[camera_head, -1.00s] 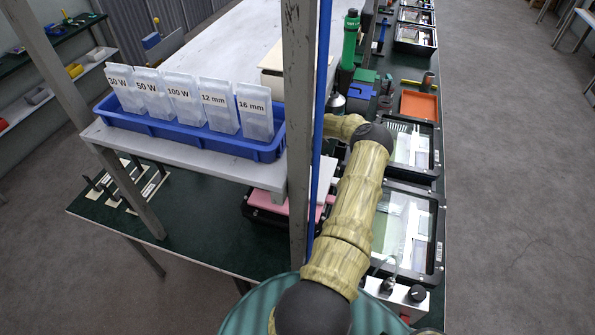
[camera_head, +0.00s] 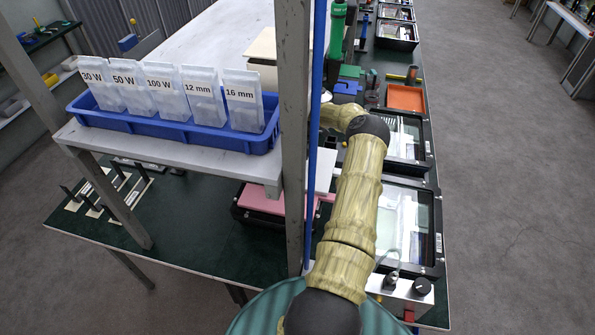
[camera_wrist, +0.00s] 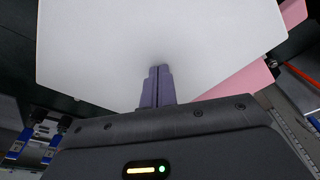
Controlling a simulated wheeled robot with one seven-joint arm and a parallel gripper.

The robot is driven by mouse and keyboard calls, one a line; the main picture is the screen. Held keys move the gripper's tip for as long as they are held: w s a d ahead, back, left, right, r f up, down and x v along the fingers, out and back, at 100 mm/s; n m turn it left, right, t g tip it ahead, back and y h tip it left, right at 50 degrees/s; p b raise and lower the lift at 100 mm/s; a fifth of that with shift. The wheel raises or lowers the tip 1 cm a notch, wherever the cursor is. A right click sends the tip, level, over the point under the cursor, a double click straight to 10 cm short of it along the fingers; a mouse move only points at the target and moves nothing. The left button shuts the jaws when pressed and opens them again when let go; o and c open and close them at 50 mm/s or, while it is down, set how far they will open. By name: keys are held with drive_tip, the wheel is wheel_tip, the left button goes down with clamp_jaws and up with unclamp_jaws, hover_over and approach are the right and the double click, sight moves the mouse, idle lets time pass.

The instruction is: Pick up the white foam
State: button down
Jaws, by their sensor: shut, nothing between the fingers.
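A flat white sheet, which looks like the white foam (camera_wrist: 110,50), fills the upper middle of the wrist view. In the head view a part of it (camera_head: 325,168) shows between the blue pole and my arm. A pink sheet (camera_wrist: 240,82) shows past its lower right edge in the wrist view. My gripper (camera_wrist: 159,68) has its purple fingers together with nothing between them. The fingertips are over the white sheet's near part in the picture; I cannot tell whether they touch it. In the head view my gripper is hidden behind the post and arm.
A grey post (camera_head: 292,130) and blue pole stand left of my arm. A shelf (camera_head: 180,160) with a blue bin (camera_head: 170,128) of labelled bags overhangs the green bench. Black-framed housings (camera_head: 438,230) line the bench's right side. Open floor lies to the right.

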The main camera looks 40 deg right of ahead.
drive_tip(key=shift+s+d+f, duration=0.25)
drive_tip(key=shift+d+f, duration=0.1)
drive_tip(key=shift+f, duration=0.05)
drive_tip(key=shift+r, duration=0.1)
drive_tip(key=shift+w+d+r, duration=0.15)
drive_tip(key=shift+w+r, duration=0.05)
drive_tip(key=shift+r, duration=0.55)
drive_tip(key=shift+r, duration=0.15)
